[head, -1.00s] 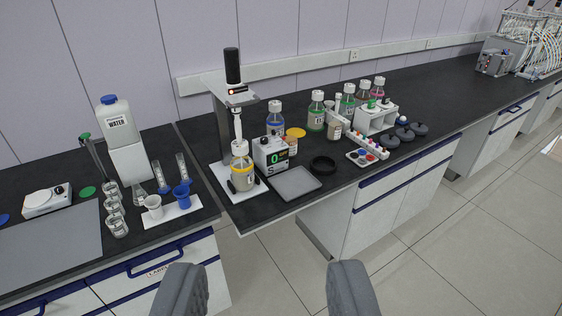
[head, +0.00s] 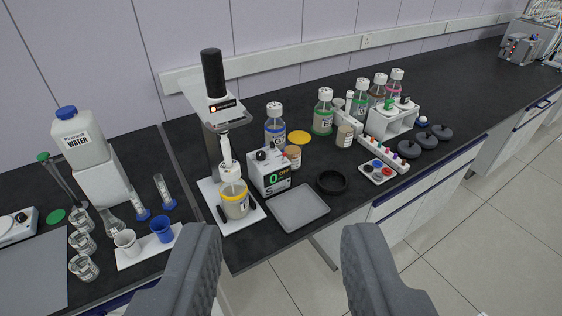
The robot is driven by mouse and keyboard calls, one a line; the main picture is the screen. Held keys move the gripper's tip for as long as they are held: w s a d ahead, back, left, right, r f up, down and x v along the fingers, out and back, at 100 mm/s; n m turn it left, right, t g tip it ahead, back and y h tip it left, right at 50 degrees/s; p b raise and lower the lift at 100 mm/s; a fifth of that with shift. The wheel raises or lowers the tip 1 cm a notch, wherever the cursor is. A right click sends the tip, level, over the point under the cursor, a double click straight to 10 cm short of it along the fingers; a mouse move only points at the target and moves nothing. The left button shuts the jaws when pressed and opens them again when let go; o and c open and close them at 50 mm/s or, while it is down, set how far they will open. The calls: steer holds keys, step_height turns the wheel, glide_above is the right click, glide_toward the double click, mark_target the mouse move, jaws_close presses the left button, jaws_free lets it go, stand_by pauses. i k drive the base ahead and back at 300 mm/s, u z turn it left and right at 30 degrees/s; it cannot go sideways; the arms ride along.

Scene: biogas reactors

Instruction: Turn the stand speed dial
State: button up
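The overhead stirrer stand (head: 212,135) is on the black bench left of centre, with a black cylinder on top and a small orange light on its head. A jar with a yellow band (head: 234,200) stands on its white base under the shaft. Right beside it is a white control box (head: 268,172) with a dark panel reading a green "0" and "OFF". A small black knob (head: 262,155) shows at its top; I cannot tell for sure that it is the speed dial. My gripper (head: 283,235) is open and empty, in front of the bench, apart from the box.
Several bottles (head: 324,112) stand behind. A water container (head: 82,138), beakers and a blue cup (head: 162,230) stand at left. The back of the bench is largely clear.

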mark_target(261, 156)
steer(key=z, duration=0.05)
steer(key=i, duration=0.25)
steer(key=u, duration=0.25)
steer(key=k, duration=0.35)
steer(key=z, duration=0.6)
steer(key=i, duration=1.55)
steer(key=u, duration=0.3)
